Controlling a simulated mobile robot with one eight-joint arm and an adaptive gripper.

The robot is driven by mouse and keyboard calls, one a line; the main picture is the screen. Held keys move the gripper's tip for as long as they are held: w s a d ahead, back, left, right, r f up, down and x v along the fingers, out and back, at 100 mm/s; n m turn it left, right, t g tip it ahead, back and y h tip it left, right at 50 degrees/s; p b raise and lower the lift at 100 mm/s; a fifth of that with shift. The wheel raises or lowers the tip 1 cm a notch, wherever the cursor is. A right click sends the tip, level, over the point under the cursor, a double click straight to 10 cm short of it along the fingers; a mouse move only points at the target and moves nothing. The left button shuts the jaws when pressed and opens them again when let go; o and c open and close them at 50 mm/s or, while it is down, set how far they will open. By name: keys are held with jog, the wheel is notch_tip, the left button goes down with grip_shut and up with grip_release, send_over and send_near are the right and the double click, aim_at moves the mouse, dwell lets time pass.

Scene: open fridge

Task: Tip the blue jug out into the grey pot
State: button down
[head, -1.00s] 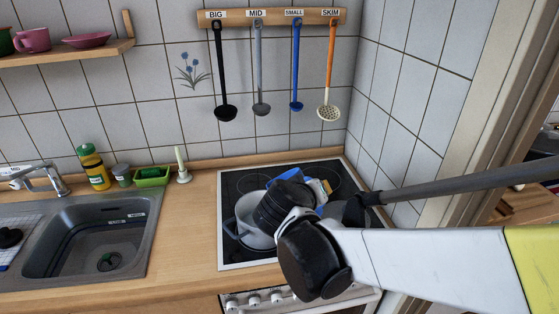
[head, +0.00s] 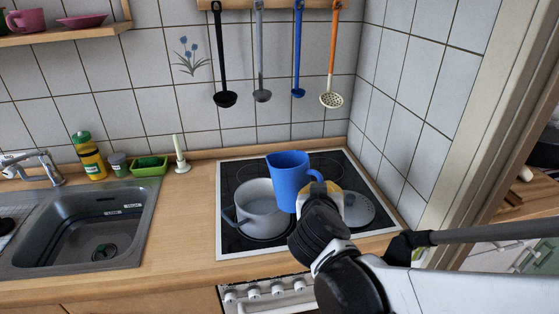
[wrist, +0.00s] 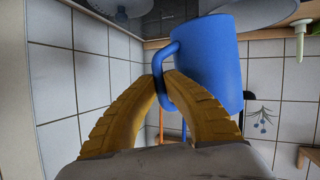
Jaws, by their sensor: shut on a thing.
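The blue jug (head: 286,185) is roughly upright, just right of and partly in front of the grey pot (head: 259,219) in the head view. Its spout side faces left, towards the pot; I cannot tell the gap between them. The pot stands on the hob, its inside partly visible. My gripper (head: 322,190) is shut on the jug's handle, at the jug's right. In the wrist view, which looks upside down, the yellow fingers (wrist: 166,82) close around the handle of the jug (wrist: 210,62). The jug's contents are hidden.
A grey lid (head: 358,209) lies on the right of the black hob (head: 230,177). Ladles and a skimmer (head: 331,99) hang on the wall behind. The sink (head: 90,235) is at left, with bare worktop (head: 185,225) between. A tiled wall closes the right.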

jog(key=shift+f, duration=0.1)
jog(key=shift+w+a+f+m+t+b, duration=0.15)
jog(key=shift+f+m+t+b, duration=0.15)
jog(key=shift+f+b, duration=0.6)
jog(key=shift+w+a+f+m+t+y+b, duration=0.1)
jog(key=shift+a+f+m+t+y+b, duration=0.25)
jog(key=shift+b, duration=0.5)
jog(key=shift+d+r, duration=0.1)
jog(key=shift+r, duration=0.1)
jog(key=s+r+p, duration=0.1)
jog(key=s+d+r+p, duration=0.1)
jog(key=s, duration=0.1)
jog(key=s+d+r+p, duration=0.1)
jog(key=p, duration=0.1)
jog(key=shift+s, duration=0.3)
